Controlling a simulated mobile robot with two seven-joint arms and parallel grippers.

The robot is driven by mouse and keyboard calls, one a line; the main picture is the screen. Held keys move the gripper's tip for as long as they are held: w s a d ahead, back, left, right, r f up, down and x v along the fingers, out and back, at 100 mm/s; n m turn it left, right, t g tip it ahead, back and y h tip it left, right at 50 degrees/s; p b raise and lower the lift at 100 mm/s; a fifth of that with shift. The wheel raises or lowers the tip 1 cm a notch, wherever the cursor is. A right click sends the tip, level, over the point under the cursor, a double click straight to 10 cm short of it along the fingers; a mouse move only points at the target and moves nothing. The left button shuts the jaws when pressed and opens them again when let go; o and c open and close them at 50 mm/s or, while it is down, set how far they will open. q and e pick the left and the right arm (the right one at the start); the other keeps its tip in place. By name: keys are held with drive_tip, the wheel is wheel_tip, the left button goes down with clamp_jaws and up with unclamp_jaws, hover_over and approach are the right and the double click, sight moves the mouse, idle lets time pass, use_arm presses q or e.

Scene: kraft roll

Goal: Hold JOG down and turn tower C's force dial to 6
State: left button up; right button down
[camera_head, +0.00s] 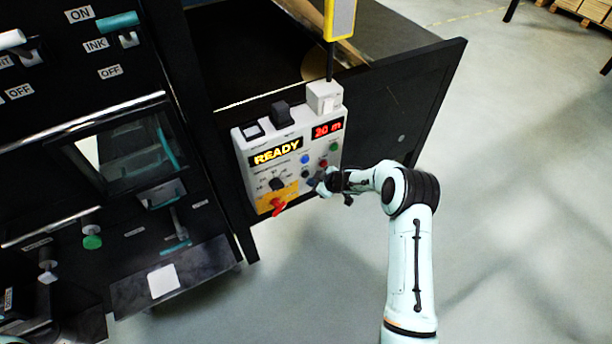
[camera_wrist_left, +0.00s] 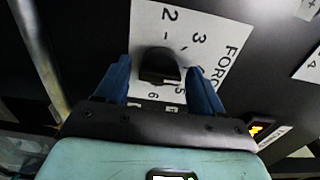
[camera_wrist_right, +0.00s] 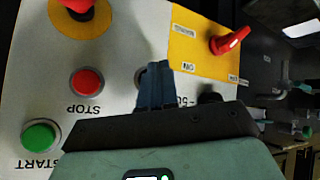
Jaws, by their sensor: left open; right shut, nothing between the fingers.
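The force dial, a black knob (camera_wrist_left: 160,66) on a white FORCE plate (camera_wrist_left: 190,25), shows in the left wrist view with 2, 3, 5 and 6 around it. My open left gripper (camera_wrist_left: 157,72) has a blue finger on each side of the knob; contact cannot be told. My right gripper (camera_head: 325,183) is shut and empty at the lower right of the control box (camera_head: 247,155). Its shut fingers also show in the right wrist view (camera_wrist_right: 157,78), over a round button (camera_wrist_right: 139,76) that they partly hide. No JOG label is readable, and whether that button is pressed cannot be told.
A red STOP button (camera_wrist_right: 87,83), a green START button (camera_wrist_right: 40,137) and a red emergency knob (camera_wrist_right: 78,5) lie near the right fingers. A red switch handle (camera_wrist_right: 230,41) sits on a yellow plate.

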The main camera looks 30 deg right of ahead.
drive_tip(key=shift+w, duration=0.15)
drive_tip(key=shift+w, duration=0.25)
drive_tip(key=shift+w, duration=0.5)
idle(1.4)
use_arm(q)
drive_tip(key=c, duration=0.7)
drive_tip(key=shift+o, duration=0.2)
drive_tip(key=m, duration=1)
